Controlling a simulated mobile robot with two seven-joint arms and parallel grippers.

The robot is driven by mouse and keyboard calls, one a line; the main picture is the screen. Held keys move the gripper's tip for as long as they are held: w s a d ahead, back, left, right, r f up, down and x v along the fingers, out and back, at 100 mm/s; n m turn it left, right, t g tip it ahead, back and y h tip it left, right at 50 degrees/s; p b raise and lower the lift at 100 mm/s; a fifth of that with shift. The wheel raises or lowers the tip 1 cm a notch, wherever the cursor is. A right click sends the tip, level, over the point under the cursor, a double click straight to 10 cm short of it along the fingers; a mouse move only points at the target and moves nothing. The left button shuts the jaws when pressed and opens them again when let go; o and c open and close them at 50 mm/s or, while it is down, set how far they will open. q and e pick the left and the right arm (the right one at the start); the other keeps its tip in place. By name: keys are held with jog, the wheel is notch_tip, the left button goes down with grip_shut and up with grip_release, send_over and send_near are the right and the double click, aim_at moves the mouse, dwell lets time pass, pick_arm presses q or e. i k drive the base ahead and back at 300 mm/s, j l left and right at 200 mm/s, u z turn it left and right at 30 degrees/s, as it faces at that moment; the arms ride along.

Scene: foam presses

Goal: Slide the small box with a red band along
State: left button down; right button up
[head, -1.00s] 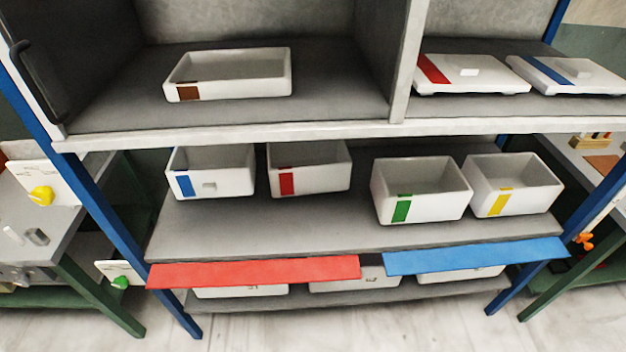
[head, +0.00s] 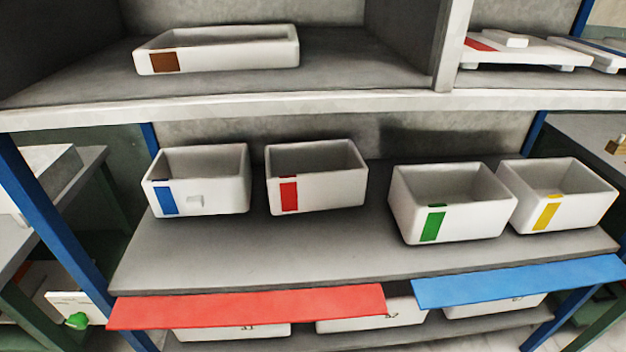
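The small white box with a red band (head: 333,187) stands upright and open-topped on the middle grey shelf (head: 215,252). It sits just right of the white box with a blue band (head: 222,182), with a narrow gap between them. A wider gap separates it from the white box with a green band (head: 470,217) on its right. It looks empty. Neither of my grippers shows in the head view.
A white box with a yellow band (head: 578,206) stands at the right. A brown-banded tray (head: 235,55) is on the upper shelf, white lids (head: 530,55) at upper right. Red (head: 245,305) and blue (head: 520,280) strips run along the front edge, with labelled bins (head: 235,332) below.

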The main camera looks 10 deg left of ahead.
aim_at(327, 174)
jog(key=i+j+z, duration=0.45)
jog(key=j+z, duration=0.15)
jog(key=z, duration=0.15)
